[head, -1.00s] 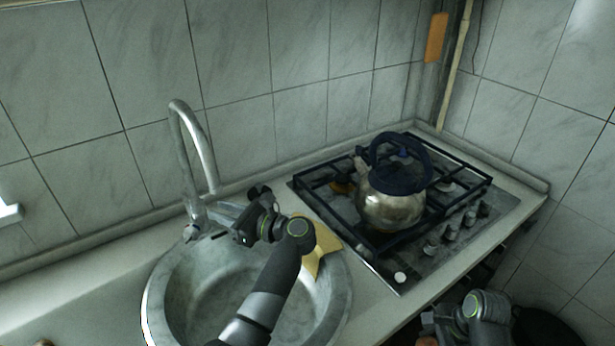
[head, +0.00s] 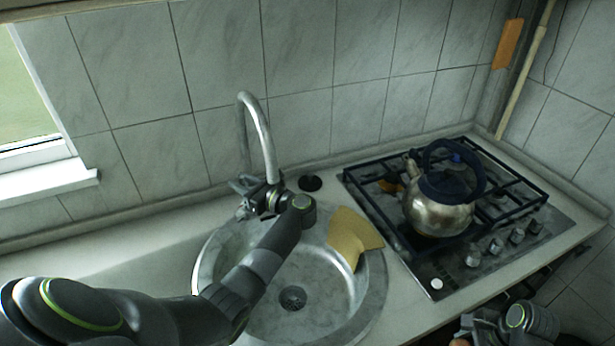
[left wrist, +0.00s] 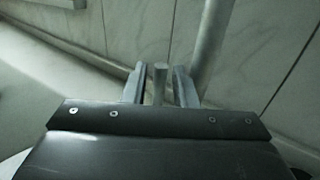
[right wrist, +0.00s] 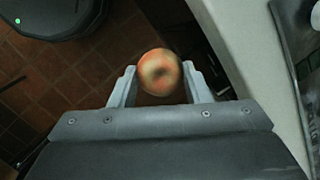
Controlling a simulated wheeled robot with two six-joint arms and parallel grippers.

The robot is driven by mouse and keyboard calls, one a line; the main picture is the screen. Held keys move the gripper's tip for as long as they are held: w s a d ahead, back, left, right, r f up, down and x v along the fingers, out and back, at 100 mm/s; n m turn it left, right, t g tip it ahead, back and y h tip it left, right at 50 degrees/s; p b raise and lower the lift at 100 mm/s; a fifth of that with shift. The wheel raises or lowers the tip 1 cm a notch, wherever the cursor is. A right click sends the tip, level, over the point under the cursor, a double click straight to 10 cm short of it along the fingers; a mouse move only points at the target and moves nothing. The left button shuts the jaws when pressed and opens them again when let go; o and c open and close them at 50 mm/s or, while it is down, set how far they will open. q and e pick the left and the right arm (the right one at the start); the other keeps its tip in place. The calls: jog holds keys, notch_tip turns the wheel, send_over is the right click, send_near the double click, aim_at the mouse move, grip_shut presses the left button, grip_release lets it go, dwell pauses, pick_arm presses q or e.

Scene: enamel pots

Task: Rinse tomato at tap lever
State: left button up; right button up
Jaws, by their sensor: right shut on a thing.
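The tomato (right wrist: 160,72), red and yellowish, is between the fingers of my right gripper (right wrist: 160,88), which is shut on it. In the head view the tomato (head: 459,342) barely shows at the bottom edge, beside my right gripper. The grey tap (head: 262,135) arches up behind the sink. My left gripper (head: 244,188) is at the tap's base. In the left wrist view the tap lever (left wrist: 160,82) stands between the left gripper's fingers (left wrist: 160,88), with gaps on both sides, so the gripper is open. The tap's spout and my gripper partly hide the lever in the head view.
The round metal sink (head: 320,270) lies under my left arm, with a yellow cloth (head: 352,236) over its right rim. A kettle (head: 438,212) stands on the gas hob (head: 405,265) at right. A window (head: 30,90) is at left. The right gripper is off the counter's front edge.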

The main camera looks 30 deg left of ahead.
pick_arm(q)
grip_shut()
jog(key=shift+s+f+n+b, duration=0.25)
jog(key=shift+s+n+b, duration=0.05)
jog(key=shift+b, duration=0.85)
pick_arm(e)
notch_tip(320, 180, down, 2)
jog(key=shift+f, duration=0.1)
pick_arm(q)
jog(key=shift+s+d+r+n+b, duration=0.2)
jog(key=shift+s+n+b, duration=0.1)
jog(key=shift+b, duration=0.3)
pick_arm(e)
jog(key=shift+f, duration=0.65)
pick_arm(q)
jog(key=shift+y, duration=0.3)
jog(key=shift+r, duration=0.1)
